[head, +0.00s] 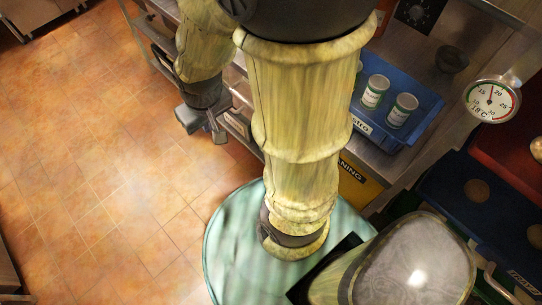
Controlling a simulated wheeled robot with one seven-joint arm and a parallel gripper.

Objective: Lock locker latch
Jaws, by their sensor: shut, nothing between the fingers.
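My gripper (216,137) hangs at the end of my sleeved arm, left of the arm's large middle section. It is shut and empty, in front of the metal counter's lower shelves. The locker latch cannot be made out in this view. My arm hides part of the counter front, so I cannot tell whether the latch is behind it.
A round thermometer (492,101) and a blue bin (454,191) are at the right. The tiled floor (110,170) at left is clear.

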